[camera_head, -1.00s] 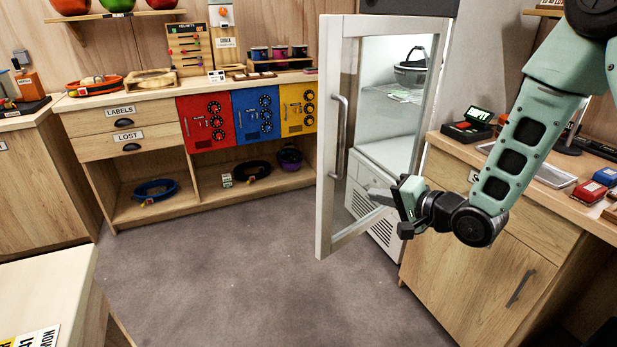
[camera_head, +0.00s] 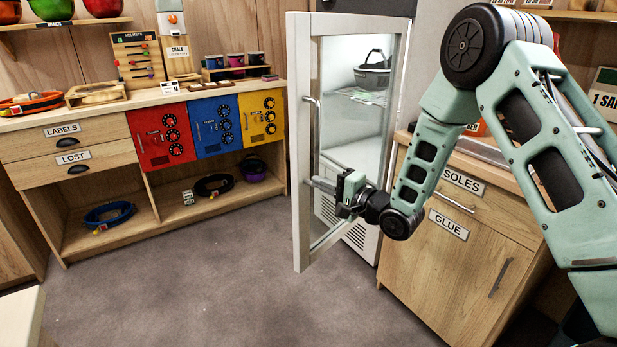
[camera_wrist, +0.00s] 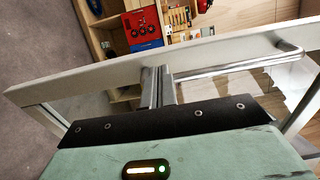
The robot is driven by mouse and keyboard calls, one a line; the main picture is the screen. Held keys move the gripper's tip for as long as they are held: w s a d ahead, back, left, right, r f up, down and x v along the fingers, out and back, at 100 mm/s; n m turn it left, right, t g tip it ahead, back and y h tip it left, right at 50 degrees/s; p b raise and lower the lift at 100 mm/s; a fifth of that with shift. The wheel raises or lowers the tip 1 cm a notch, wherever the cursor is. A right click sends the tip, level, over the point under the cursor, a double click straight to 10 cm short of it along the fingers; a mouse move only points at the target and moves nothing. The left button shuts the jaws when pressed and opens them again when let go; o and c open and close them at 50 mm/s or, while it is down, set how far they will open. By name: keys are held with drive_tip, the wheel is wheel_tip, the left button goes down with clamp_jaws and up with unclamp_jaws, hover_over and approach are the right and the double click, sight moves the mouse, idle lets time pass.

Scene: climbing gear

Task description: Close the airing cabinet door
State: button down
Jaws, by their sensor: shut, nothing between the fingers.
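The airing cabinet door (camera_head: 301,220) is a white frame with a glass pane, and it stands open in the head view. Its upright metal bar handle (camera_head: 310,135) is on the left stile. The cabinet (camera_head: 362,235) is behind it, partly hidden by the door and my arm. My gripper (camera_head: 316,184) is shut and empty, with its fingertips at the door's left stile, close to the handle's lower end. In the wrist view the fingers (camera_wrist: 157,86) reach the door frame (camera_wrist: 100,78) beside the handle (camera_wrist: 240,67); I cannot tell whether they touch.
A wooden drawer unit labelled SOLES and GLUE (camera_head: 440,270) stands right of the cabinet, below my arm. A shelf counter (camera_head: 110,175) with red, blue and yellow panels runs along the back wall. The grey floor (camera_head: 200,285) in front is clear.

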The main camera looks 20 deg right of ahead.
sight(299, 174)
drive_tip(key=shift+x, duration=2.2)
